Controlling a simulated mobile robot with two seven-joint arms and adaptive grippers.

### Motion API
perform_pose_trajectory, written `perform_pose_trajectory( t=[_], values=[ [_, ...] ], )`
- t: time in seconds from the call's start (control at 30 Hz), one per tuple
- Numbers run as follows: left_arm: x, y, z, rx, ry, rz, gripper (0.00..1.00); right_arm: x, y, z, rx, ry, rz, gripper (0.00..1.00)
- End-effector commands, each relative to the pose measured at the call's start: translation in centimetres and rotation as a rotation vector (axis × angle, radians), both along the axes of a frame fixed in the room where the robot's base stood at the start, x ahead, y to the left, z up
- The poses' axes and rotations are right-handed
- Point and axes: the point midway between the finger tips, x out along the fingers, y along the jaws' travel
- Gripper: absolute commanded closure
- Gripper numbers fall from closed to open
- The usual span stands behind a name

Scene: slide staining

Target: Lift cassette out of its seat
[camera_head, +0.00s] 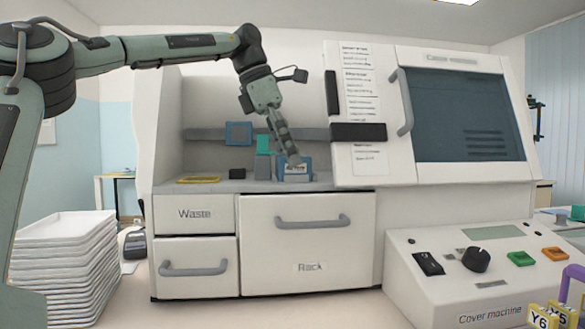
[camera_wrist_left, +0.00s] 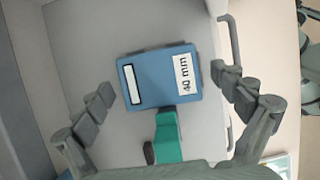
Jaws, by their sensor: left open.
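The cassette (camera_wrist_left: 155,82) is a blue block with a white "40 mm" label and a white slot, seen from above in the left wrist view. In the head view the cassette (camera_head: 307,171) sits on the worktop above the Rack drawer, partly hidden by my gripper. A green piece (camera_wrist_left: 168,140) adjoins its lower edge in the wrist view. My left gripper (camera_wrist_left: 162,82) is open, one finger on either side of the cassette, with gaps between. In the head view my left gripper (camera_head: 291,155) points down at it. My right gripper is not in view.
A blue frame (camera_head: 238,133) is on the grey rail behind. A black block (camera_head: 237,174) and a yellow frame (camera_head: 198,180) lie left on the worktop. The labelled machine panel (camera_head: 360,110) stands close on the right. Stacked white trays (camera_head: 66,230) stand lower left.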

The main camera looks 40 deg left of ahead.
Motion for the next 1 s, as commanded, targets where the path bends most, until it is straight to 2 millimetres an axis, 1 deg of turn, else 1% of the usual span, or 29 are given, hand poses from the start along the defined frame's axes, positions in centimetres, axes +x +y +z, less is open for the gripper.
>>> perform_pose_trajectory(
  t=[0.03, 0.07, 0.5, 0.8, 0.87, 1.0],
  values=[
    [0.0, 0.0, 0.0, 0.0, 0.0, 0.0, 0.05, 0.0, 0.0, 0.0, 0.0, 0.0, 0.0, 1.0],
    [0.0, 0.0, 0.0, 0.0, 0.0, 0.0, 0.08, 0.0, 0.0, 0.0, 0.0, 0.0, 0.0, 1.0],
    [0.0, 0.0, 0.0, 0.001, 0.001, 0.0, 0.63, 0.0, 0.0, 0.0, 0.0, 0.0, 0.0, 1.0],
    [0.0, 0.0, 0.3, 0.001, -0.001, 0.0, 0.64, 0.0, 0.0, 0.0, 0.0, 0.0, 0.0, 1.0],
    [0.0, 0.0, 0.7, 0.001, -0.001, 0.001, 0.64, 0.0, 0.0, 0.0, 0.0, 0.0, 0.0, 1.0],
    [0.0, 0.1, 2.1, 0.002, -0.002, 0.001, 0.64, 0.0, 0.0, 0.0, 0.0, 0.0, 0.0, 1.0]
  ],
)
